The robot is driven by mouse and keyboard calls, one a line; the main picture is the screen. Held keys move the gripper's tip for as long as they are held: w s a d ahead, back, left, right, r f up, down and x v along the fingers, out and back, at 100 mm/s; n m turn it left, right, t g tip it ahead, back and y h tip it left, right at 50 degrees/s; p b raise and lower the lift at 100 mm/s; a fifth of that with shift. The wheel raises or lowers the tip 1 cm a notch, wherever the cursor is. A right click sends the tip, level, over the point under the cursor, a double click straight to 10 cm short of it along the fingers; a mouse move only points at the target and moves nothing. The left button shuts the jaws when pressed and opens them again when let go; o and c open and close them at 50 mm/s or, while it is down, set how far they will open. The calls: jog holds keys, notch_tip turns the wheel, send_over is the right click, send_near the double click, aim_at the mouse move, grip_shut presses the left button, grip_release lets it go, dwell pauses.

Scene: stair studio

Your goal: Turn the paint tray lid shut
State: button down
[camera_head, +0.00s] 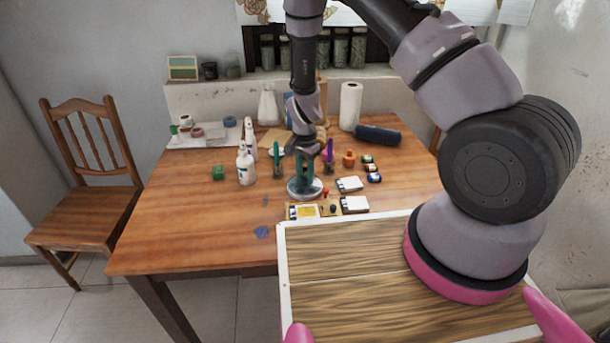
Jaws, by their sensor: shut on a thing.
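A round, pale grey-green disc (305,189) lies on the wooden table in front of the middle. It looks like the paint tray lid, but the tray beneath it cannot be made out. My gripper (306,177) points down over the disc, its teal fingers reaching to it. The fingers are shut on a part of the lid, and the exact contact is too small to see. The fingers and wrist hide part of the disc's top and back.
Green (278,161) and purple (330,157) upright tools flank my gripper. White bottles (246,167) stand left. The table's left front is mostly clear.

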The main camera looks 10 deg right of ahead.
aim_at(305, 178)
dwell(0.3)
jog(key=c, duration=0.5)
grip_release()
notch_tip(305, 178, up, 11)
jog(key=shift+f, duration=0.1)
